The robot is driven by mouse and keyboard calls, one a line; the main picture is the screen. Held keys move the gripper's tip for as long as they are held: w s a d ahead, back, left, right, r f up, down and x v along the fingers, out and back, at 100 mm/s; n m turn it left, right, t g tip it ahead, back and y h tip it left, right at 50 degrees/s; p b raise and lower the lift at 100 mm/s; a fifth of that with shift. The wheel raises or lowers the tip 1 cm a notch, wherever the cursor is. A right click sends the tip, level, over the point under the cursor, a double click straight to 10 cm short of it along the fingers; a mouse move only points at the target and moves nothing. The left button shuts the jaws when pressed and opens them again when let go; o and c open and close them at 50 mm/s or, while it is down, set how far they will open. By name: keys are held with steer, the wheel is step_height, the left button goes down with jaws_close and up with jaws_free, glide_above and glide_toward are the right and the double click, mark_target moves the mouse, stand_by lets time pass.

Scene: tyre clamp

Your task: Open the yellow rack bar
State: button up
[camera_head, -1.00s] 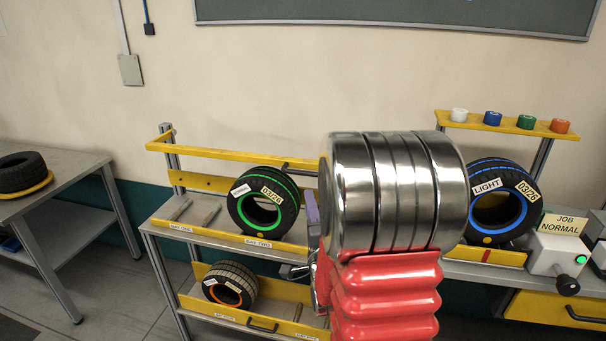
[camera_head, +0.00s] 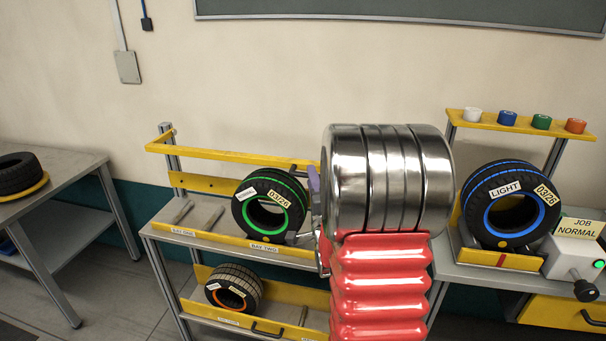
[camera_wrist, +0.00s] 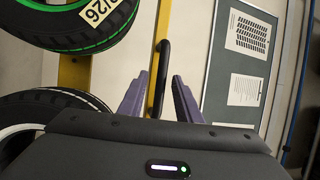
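The yellow rack bar (camera_head: 235,154) runs across the top front of the rack, level and in front of the tyre with the green ring (camera_head: 268,205). In the wrist view the bar (camera_wrist: 164,22) runs upright through the picture, with its black handle (camera_wrist: 161,72) on it. My gripper (camera_wrist: 160,82) is open, its two purple fingers on either side of the handle, with small gaps visible. In the head view my gripper (camera_head: 314,185) is at the right end of the bar, mostly hidden by my arm.
A blue-ringed tyre (camera_head: 510,205) stands on the bench to the right, beside a grey job box (camera_head: 570,258). A side table (camera_head: 75,170) stands left.

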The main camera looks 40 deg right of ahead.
steer(key=shift+x, duration=1)
steer(key=shift+d, duration=0.1)
jaws_close()
steer(key=shift+f, duration=0.1)
